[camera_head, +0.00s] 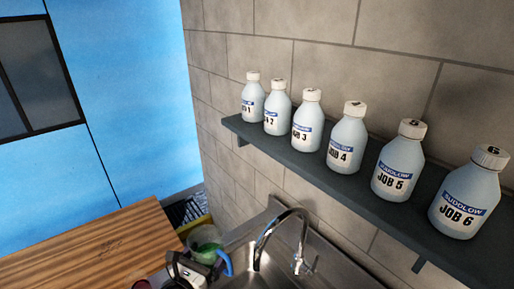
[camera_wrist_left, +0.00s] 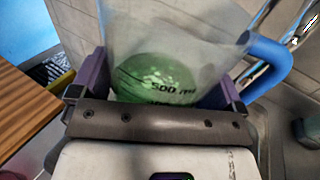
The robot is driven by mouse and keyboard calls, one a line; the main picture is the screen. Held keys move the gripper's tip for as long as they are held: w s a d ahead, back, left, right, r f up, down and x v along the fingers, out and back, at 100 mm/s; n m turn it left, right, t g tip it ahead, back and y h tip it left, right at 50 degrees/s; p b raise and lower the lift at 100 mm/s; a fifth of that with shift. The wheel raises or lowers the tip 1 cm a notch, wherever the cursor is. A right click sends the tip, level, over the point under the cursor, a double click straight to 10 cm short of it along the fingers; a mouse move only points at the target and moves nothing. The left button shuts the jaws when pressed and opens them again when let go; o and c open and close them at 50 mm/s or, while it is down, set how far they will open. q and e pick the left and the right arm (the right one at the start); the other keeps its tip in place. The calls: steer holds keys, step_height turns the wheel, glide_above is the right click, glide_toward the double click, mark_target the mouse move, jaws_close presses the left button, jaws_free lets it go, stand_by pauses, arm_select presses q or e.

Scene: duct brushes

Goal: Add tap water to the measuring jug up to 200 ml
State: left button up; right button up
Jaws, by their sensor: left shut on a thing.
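The measuring jug (camera_head: 208,243) is clear with green showing inside and a blue handle. It is at the bottom of the head view, between the wooden worktop and the tap (camera_head: 285,225). My left gripper (camera_head: 190,264) is shut on the jug. In the left wrist view the jug (camera_wrist_left: 160,45) sits between the two purple fingers of the gripper (camera_wrist_left: 160,95), with a "500 ml" mark readable. I cannot tell the water level. The tap's curved spout is to the right of the jug, apart from it; no stream is clearly visible. My right gripper is not in view.
A steel sink (camera_head: 335,262) lies along the wall around the tap. A dark shelf (camera_head: 310,167) above it holds several white-capped bottles labelled JOB 1 to JOB 6. A wooden worktop (camera_head: 90,250) is at the left. A yellow-edged crate (camera_head: 190,222) stands behind the jug.

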arm_select(q)
steer(key=r+n+y, duration=0.1)
steer(key=r, duration=0.1)
steer(key=s+a+r+n+t+y, duration=0.1)
steer(key=r+y, duration=0.1)
steer(key=a+r+n+y, duration=0.1)
steer(key=r+y, duration=0.1)
steer(key=shift+s+a+r, duration=0.15)
steer(key=shift+a+r, duration=0.1)
steer(key=shift+r, duration=0.1)
steer(key=s+a+r+n+y, duration=0.25)
steer(key=s+r, duration=0.45)
steer(key=s, duration=0.4)
step_height(320, 180, down, 4)
steer(key=a, duration=0.1)
step_height(320, 180, up, 26)
steer(key=p, duration=2.5)
steer(key=shift+s+f+t, duration=0.2)
steer(key=shift+s+t, duration=0.1)
steer(key=shift+s, duration=0.1)
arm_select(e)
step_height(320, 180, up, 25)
arm_select(q)
steer(key=shift+m, duration=0.25)
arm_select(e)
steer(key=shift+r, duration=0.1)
